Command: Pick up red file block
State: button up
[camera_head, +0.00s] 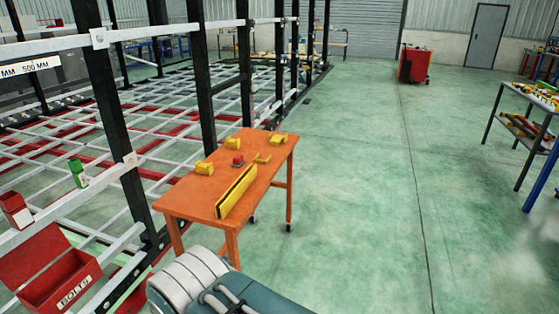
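A small red block (238,160) sits on the orange table (188,198), toward the middle of its top among yellow items. It is small in this view, so its exact shape is hard to tell. It appears to rest on the tabletop and nothing holds it. My gripper does not show; only a white and teal part of my own body is at the bottom edge, in front of the table.
Yellow pieces (204,168) and a long yellow level-like bar (236,191) lie around the block. A chassis frame (106,85) with upright posts borders the table's left. A red bolts box (58,285) is lower left. Green floor (350,190) is clear to the right.

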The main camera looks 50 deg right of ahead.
aim_at(239, 162)
jog(key=z, duration=1.35)
jog(key=i+l+z, duration=0.3)
jog(key=i+l, duration=0.2)
jog(key=i+l+z, duration=0.65)
jog(key=i, duration=0.45)
jog(key=i+u, duration=0.7)
jog(key=i+l+u, duration=0.35)
jog(key=i+j+u, duration=0.1)
jog(key=u, duration=0.3)
jog(key=i+u, duration=0.5)
jog(key=u, duration=0.25)
jog(key=i+l+u, duration=0.1)
jog(key=u, duration=0.3)
jog(key=i+l+u, duration=0.1)
jog(key=i+u, duration=0.2)
jog(key=i+l, duration=0.05)
jog(key=i, duration=0.05)
